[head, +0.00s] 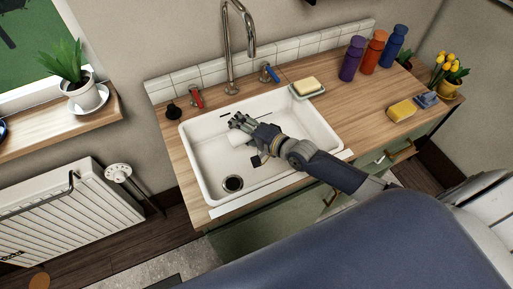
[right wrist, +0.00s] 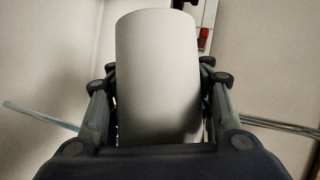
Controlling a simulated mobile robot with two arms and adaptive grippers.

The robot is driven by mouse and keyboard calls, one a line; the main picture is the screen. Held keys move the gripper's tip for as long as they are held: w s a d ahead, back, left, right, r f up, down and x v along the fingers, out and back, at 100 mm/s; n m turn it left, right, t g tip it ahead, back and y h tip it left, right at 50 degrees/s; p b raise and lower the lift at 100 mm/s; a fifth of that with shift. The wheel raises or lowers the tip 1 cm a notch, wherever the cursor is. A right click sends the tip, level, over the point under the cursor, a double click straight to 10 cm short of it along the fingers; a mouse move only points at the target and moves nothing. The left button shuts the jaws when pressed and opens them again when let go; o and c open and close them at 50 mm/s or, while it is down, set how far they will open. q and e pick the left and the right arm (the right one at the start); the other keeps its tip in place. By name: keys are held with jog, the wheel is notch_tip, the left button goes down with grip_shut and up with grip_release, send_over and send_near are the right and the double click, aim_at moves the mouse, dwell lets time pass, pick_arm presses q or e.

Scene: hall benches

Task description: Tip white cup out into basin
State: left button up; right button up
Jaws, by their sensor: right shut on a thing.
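The white cup (right wrist: 157,75) fills the middle of the right wrist view, between the fingers of my right gripper (right wrist: 160,85). The gripper is shut on it. In the head view my right gripper (head: 243,127) is over the white basin (head: 197,170), and a small part of the cup (head: 236,140) shows beside the fingers, looking tilted or lying sideways. The cup's opening and what is inside it are hidden. The basin has a dark round drain (head: 233,183) near its front left. My left gripper is not in view.
A tall tap (head: 228,50) stands behind the basin, with a red handle (head: 196,97) and a blue handle (head: 270,73). A soap dish (head: 308,90) sits at the basin's back right. Purple (head: 352,59), orange (head: 374,52) and blue (head: 394,47) bottles and a yellow sponge (head: 402,111) stand on the right counter.

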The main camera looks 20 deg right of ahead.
dwell(0.6)
jog(key=shift+r+m+b, duration=0.15)
jog(key=shift+m+b, duration=0.15)
jog(key=shift+b, duration=0.35)
jog(key=shift+d+r+m+y+b, duration=0.15)
jog(key=shift+m+y+b, duration=0.2)
jog(key=shift+b, duration=0.4)
